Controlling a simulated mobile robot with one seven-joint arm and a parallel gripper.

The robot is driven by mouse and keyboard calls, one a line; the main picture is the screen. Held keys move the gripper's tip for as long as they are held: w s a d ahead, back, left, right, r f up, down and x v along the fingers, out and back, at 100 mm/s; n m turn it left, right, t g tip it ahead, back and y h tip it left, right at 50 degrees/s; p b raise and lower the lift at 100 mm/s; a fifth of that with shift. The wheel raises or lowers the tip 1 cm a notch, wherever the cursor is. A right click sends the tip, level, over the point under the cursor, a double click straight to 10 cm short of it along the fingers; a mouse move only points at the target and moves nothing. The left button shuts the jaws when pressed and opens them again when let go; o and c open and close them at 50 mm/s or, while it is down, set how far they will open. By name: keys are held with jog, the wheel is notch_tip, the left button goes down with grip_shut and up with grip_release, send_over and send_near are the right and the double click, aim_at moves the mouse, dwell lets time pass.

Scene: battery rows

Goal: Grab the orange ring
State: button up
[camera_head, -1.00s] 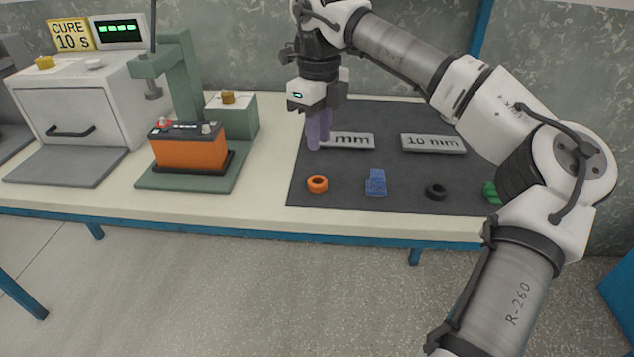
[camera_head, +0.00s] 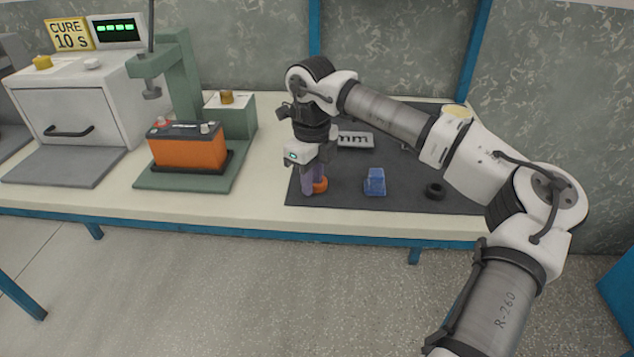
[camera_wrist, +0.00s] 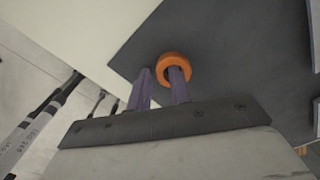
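The orange ring (camera_head: 321,184) lies near the front left of the dark mat, partly hidden by my gripper in the head view. My gripper (camera_head: 312,192) points down over it with purple fingers. In the wrist view, the orange ring (camera_wrist: 174,56) is at the tip of the right finger, which overlaps its hole. The left finger is outside the ring, to its left. The fingers of my gripper (camera_wrist: 160,72) stand apart with a gap between them. I cannot tell whether either finger touches the ring.
A blue block (camera_head: 375,182) and a black ring (camera_head: 436,190) lie to the right on the mat (camera_head: 405,200). A label plate (camera_head: 356,140) is behind. An orange battery (camera_head: 188,152) sits in a green press at left. The bench's front edge is close.

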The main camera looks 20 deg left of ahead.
grip_shut()
